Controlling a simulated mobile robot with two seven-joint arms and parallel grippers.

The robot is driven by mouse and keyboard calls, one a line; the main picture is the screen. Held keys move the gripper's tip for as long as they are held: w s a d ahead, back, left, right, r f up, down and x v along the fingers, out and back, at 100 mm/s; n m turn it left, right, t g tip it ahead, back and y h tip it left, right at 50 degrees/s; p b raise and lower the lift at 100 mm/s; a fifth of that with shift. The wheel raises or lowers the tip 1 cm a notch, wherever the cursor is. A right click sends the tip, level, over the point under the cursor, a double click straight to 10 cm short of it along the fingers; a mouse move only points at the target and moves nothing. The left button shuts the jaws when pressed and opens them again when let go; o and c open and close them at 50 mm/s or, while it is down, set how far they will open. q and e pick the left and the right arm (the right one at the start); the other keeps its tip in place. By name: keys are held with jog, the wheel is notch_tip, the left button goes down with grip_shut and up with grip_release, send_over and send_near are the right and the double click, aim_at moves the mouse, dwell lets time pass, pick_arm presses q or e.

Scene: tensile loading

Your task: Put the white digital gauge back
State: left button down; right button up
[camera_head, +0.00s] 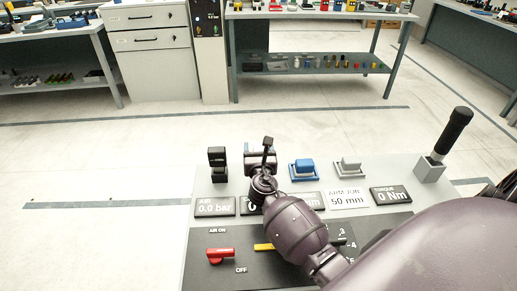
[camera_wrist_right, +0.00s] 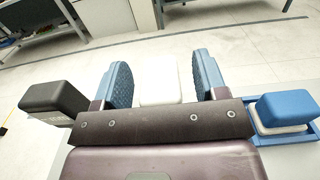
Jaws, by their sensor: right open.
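In the right wrist view a white block, seemingly the white digital gauge (camera_wrist_right: 160,82), stands between the two blue-padded fingers of my right gripper (camera_wrist_right: 161,88). The fingers are open, with a small gap on each side of the block. In the head view my right gripper (camera_head: 262,158) is over the back row of the panel, between a black block (camera_head: 217,157) and a blue block (camera_head: 303,167). It hides the white block and its holder there. A second, pale grey-white block (camera_head: 348,165) sits in a holder right of the blue one. My left gripper is out of view.
The grey panel (camera_head: 385,158) carries label plates, including AIR (camera_head: 215,206) and TORQUE (camera_head: 390,194). A red lever (camera_head: 220,255) and a yellow lever (camera_head: 263,247) lie in front. A tall black-handled lever (camera_head: 454,134) stands at the right. Benches stand behind, across open floor.

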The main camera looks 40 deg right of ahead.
jog(key=shift+s+a, duration=0.15)
jog(key=shift+s, duration=0.1)
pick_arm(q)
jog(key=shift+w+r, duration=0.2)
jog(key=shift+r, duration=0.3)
pick_arm(e)
jog(key=v, duration=1)
jog(key=shift+a, duration=0.1)
jog(key=shift+s+f, duration=0.1)
